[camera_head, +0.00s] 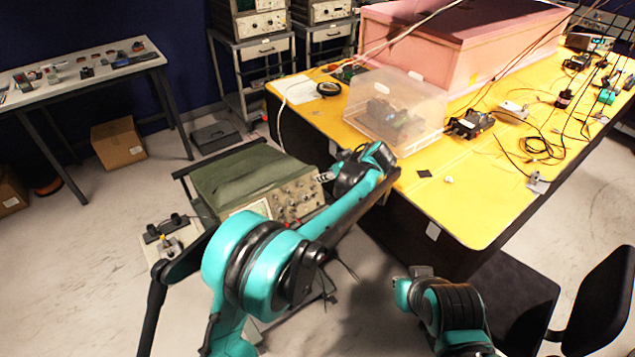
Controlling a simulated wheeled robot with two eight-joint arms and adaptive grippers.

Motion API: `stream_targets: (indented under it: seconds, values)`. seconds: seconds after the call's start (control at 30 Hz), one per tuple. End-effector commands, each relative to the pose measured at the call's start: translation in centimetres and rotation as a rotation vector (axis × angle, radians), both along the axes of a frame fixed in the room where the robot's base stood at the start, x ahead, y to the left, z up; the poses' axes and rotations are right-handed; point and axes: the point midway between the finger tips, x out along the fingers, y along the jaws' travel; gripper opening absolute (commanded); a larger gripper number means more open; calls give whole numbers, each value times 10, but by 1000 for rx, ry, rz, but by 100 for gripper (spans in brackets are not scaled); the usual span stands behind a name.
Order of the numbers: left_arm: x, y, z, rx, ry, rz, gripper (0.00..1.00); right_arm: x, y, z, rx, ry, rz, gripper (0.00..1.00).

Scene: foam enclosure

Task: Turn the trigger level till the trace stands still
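An oscilloscope with an olive-green cover (240,172) stands on a cart in the middle of the view. Its knobbed front panel (296,200) faces toward me, and the edge of its pale screen (259,208) shows beside my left arm. The trace is too small to read, and I cannot tell which knob is the trigger level. My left arm reaches across in front of the panel. Its gripper (323,177) is at the panel's upper right edge; contact and finger opening are unclear. My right arm is low at the right, away from the oscilloscope, its gripper fingers not discernible.
A yellow-topped table (440,205) stands right of the oscilloscope, carrying a clear plastic box (396,105), a pink foam enclosure (460,45), cables and small devices. A black chair (600,300) is at lower right. A side table (85,75) and cardboard box (118,142) are at left.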

Motion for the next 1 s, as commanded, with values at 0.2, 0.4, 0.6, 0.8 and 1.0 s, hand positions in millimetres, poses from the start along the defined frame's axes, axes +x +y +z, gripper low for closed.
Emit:
stream_targets:
  seconds: [0.2, 0.4, 0.6, 0.8, 1.0]
  values:
    - [14, 8, -20, 0, -5, 7, 32, 0, 0, -9, 0, 0, 0, 0]
    - [33, 22, -44, 0, -4, 6, 32, 0, 0, -21, 0, 0, 0, 0]
    - [43, 30, -55, 1, -3, 4, 32, 0, 0, -26, 0, 0, 0, 0]
    - [45, 31, -56, 0, -4, 4, 32, 0, 0, -26, 0, 0, 0, 0]
    - [45, 31, -56, 0, -4, 4, 6, 0, 0, -26, 0, 0, 0, 0]
